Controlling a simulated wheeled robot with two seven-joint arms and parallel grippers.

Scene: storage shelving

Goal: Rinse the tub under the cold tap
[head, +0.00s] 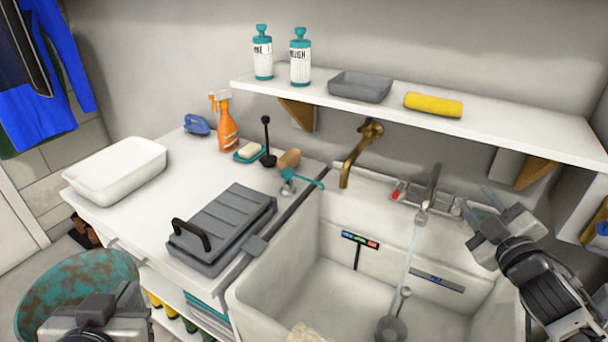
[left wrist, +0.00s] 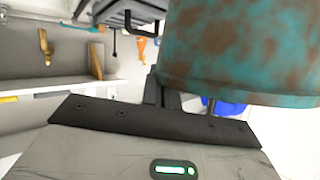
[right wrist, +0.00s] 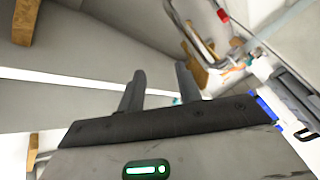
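A teal tub with rust-brown patches (head: 75,290) is at the lower left, beside the counter. It fills the upper right of the left wrist view (left wrist: 240,50). My left gripper (head: 95,305) is at its near side, fingers close together with the tub's rim apparently between them; the tub partly hides them. A grey tap (head: 430,190) with a red-marked handle (head: 398,192) stands at the sink's back, a thin water stream falling from it. A brass tap (head: 360,150) is on the wall. My right gripper (head: 480,218) is open and empty, just right of the grey tap.
The white sink (head: 325,285) holds a dark round strainer (head: 391,328). The counter carries a white basin (head: 118,170), a grey lidded case (head: 222,225) and an orange spray bottle (head: 227,125). A shelf (head: 500,125) overhangs the sink's back.

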